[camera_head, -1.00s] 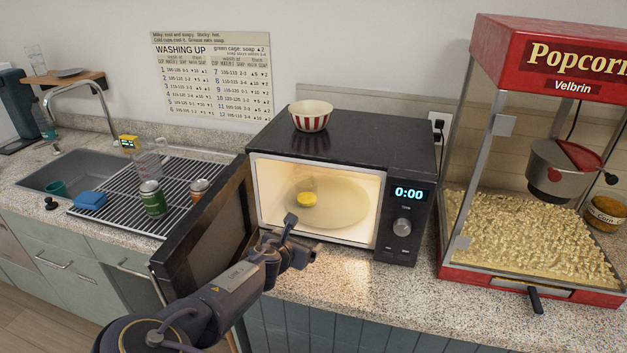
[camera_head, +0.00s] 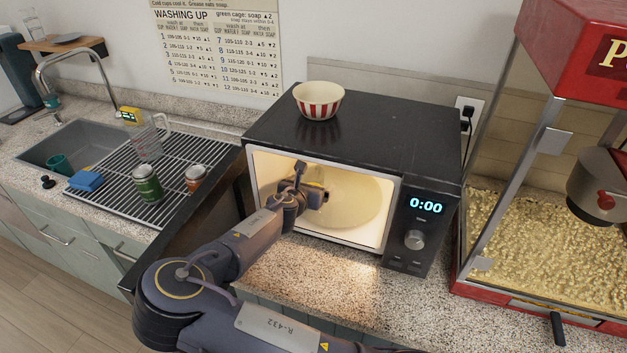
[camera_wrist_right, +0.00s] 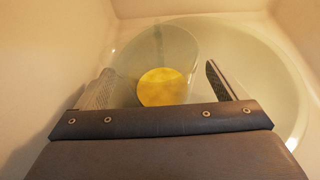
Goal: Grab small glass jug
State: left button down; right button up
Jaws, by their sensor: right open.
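A small clear glass jug (camera_wrist_right: 178,48) with yellow contents (camera_wrist_right: 161,87) stands on the round glass turntable (camera_wrist_right: 265,75) inside the lit microwave (camera_head: 350,125). In the right wrist view my right gripper (camera_wrist_right: 160,70) is open, one finger on each side of the jug. I cannot tell whether the fingers touch it. In the head view my right gripper (camera_head: 316,193) reaches into the microwave opening and mostly hides the jug. My left gripper is not in view.
The open microwave door (camera_head: 190,220) is left of my arm. A striped bowl (camera_head: 318,101) sits on the microwave. A larger glass jug (camera_head: 148,143), a green can (camera_head: 147,185) and a small jar (camera_head: 195,178) stand on the drying rack. A popcorn machine (camera_head: 540,230) is at right.

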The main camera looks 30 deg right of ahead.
jog(key=shift+x, duration=1)
jog(key=shift+c, duration=0.2)
jog(key=c, duration=1.7)
jog(key=shift+c, duration=1)
jog(key=shift+r, duration=0.1)
